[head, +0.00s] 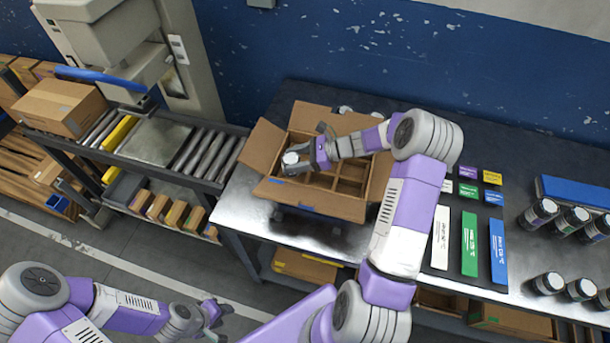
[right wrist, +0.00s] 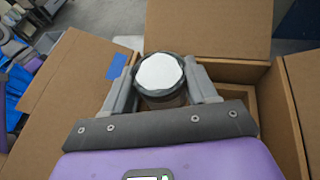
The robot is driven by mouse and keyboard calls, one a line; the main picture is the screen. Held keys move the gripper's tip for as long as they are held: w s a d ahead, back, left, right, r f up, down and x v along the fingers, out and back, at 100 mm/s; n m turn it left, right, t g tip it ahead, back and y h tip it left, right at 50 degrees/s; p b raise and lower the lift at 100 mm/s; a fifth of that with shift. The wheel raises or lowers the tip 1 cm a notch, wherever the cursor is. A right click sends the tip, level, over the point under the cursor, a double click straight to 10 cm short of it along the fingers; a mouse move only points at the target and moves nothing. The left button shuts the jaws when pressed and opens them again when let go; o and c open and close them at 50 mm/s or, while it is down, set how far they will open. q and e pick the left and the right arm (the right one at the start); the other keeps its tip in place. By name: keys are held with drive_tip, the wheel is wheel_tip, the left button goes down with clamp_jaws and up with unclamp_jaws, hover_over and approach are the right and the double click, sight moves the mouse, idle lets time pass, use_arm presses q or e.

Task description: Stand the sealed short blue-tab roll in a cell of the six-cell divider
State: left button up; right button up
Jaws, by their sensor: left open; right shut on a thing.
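The six-cell divider (head: 350,187) sits inside an open cardboard box on the steel bench. My right gripper (head: 300,163) is over the left part of the box, shut on an upright roll (head: 291,158). In the right wrist view the roll (right wrist: 160,75) shows a white round top and a dark rim between the two fingers (right wrist: 160,88). Its lower end is hidden, so I cannot tell whether it is inside a cell or above it. No blue tab shows on it. My left gripper (head: 214,312) is open and empty, low at the front left, away from the bench.
The box's flaps (head: 262,145) stand open around it, with a blue mark on the near and left sides. Flat white, green and blue packs (head: 470,243) lie to the right. Several dark jars (head: 540,212) stand further right. A roller conveyor (head: 205,152) is at left.

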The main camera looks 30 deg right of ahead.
wheel_tip(320, 180, down, 6)
drive_tip(key=shift+f+b, duration=0.25)
drive_tip(key=shift+b, duration=0.25)
drive_tip(key=shift+f, duration=0.2)
drive_tip(key=o, duration=1.1)
drive_tip(key=shift+o, duration=0.2)
drive_tip(key=shift+s, duration=0.1)
drive_tip(key=shift+f, duration=0.15)
